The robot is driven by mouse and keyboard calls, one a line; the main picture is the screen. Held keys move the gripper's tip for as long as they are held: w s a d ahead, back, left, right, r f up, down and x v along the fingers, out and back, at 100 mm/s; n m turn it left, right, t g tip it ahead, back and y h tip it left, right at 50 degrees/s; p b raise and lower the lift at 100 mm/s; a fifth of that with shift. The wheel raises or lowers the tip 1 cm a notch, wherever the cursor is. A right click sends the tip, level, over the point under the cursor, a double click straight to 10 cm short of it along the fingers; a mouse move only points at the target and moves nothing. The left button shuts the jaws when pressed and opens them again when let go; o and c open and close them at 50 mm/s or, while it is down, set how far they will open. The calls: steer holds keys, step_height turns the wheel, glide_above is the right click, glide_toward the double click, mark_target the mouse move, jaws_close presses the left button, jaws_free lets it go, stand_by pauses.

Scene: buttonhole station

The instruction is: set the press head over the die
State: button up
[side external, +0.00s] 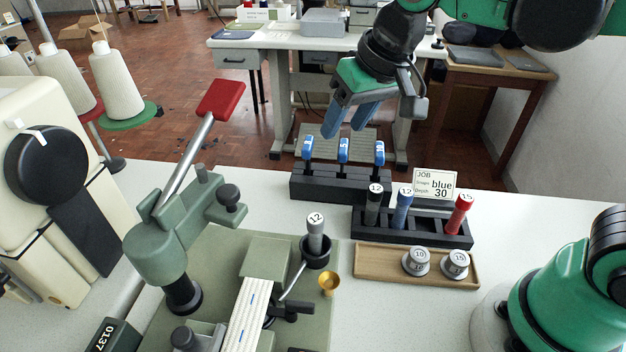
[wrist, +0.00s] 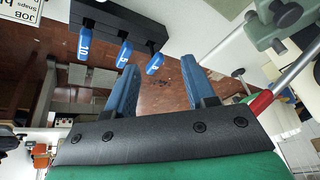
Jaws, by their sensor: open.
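The green press (side external: 160,235) stands at the left of the station, with a silver lever ending in a red handle (side external: 222,98) that slants up and right. The press head's black nose (side external: 183,296) points down at the left edge of the green base plate (side external: 215,245). I cannot make out the die for certain. A white strip with blue marks (side external: 245,318) lies on the base.
A black rack holds blue-handled tools (side external: 343,150). Another rack holds black, blue and red tools (side external: 402,207) before a JOB card (side external: 435,184) reading blue 30. A wooden tray (side external: 380,264) carries two weights. A numbered grey tool (side external: 316,234) stands in a black cup beside a brass cup (side external: 329,281).

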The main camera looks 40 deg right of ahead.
steer(key=w+a+r+g, duration=0.2)
steer(key=w+a, duration=0.1)
steer(key=a, duration=0.4)
steer(key=m+g, duration=0.1)
steer(key=g, duration=0.1)
glide_above(226, 190)
steer(key=shift+d+f+h, duration=0.15)
steer(key=shift+d+h, duration=0.15)
steer(key=shift+h, duration=0.1)
steer(key=shift+a+f+m, duration=0.1)
steer(key=shift+a+m, duration=0.15)
steer(key=shift+m, duration=0.05)
steer(key=shift+a+f, duration=0.1)
steer(key=shift+f, duration=2.7)
steer(key=shift+c, duration=0.2)
jaws_close()
